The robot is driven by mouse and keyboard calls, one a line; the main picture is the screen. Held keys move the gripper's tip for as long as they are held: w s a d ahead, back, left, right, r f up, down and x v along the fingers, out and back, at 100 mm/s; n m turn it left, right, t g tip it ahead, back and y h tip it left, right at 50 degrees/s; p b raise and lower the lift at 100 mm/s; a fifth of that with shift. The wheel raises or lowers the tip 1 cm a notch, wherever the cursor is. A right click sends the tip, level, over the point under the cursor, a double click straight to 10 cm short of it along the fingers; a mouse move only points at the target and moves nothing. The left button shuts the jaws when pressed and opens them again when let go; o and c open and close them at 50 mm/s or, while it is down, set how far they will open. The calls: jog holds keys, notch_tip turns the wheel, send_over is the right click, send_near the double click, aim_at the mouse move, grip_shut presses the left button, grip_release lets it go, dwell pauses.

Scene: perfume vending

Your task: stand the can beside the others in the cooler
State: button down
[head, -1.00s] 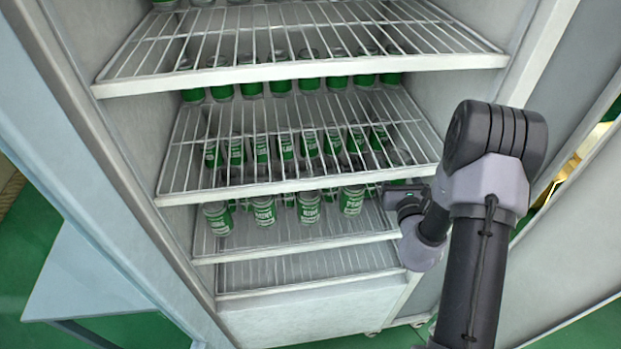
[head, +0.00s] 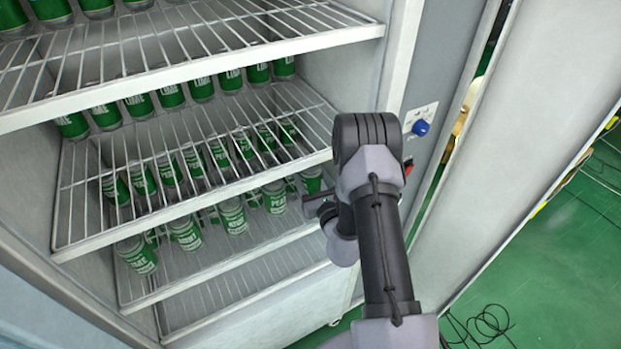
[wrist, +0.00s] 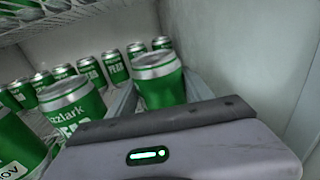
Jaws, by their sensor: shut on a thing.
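A green can with a silver top (wrist: 160,88) is between the fingers of my gripper (wrist: 158,98) in the wrist view. My gripper is shut on it. In the head view my gripper (head: 314,200) is at the right front of a lower cooler shelf, and the can (head: 312,178) shows just above it. The can looks about upright; its base is hidden, so I cannot tell whether it touches the shelf. To its left, a spaced front row of green cans (head: 233,215) stands in the cooler (head: 395,75). The nearest neighbour (wrist: 75,105) is close, apparently apart from the held can.
Behind the held can stands a row of smaller-looking green cans (wrist: 115,66). The cooler's side wall (wrist: 225,50) is close on the right. A wire shelf with a white front edge (head: 200,205) lies just above. An open door (head: 520,150) stands at the right.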

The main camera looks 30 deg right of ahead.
jog(key=shift+f, duration=0.1)
jog(key=shift+c, duration=2.1)
grip_release()
jog(key=shift+r, duration=0.25)
jog(key=s+a+b, duration=0.1)
jog(key=s+b, duration=0.1)
jog(key=s, duration=1)
jog(key=shift+a, duration=0.25)
jog(key=shift+f, duration=0.1)
